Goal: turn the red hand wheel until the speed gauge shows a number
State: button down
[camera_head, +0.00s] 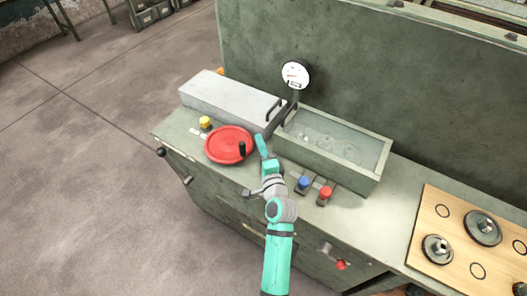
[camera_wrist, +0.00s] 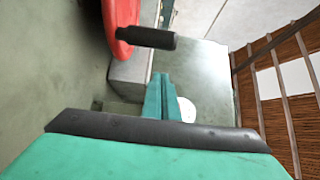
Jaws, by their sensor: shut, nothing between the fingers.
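The red hand wheel (camera_head: 228,145) lies flat on the bench top, with a black crank handle (camera_head: 242,149) standing up near its right edge. My gripper (camera_head: 260,143) is just right of the wheel, close to the handle, shut and empty. In the wrist view my gripper's fingers (camera_wrist: 161,98) are together, below and right of the handle (camera_wrist: 147,38); the wheel rim (camera_wrist: 120,25) shows at upper left. The fingers look apart from the handle. The round white speed gauge (camera_head: 295,75) stands on a post behind; its reading is too small to tell.
A grey lidded box (camera_head: 225,100) stands behind the wheel. A glass-topped box (camera_head: 330,145) is to the right. A yellow button (camera_head: 205,122), a blue button (camera_head: 304,182) and a red button (camera_head: 325,193) stand nearby. A wooden board (camera_head: 455,240) with dark round parts lies at far right.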

jog(key=s+a, duration=0.2)
jog(key=a, duration=0.1)
jog(key=shift+a, duration=0.1)
jog(key=shift+s, duration=0.1)
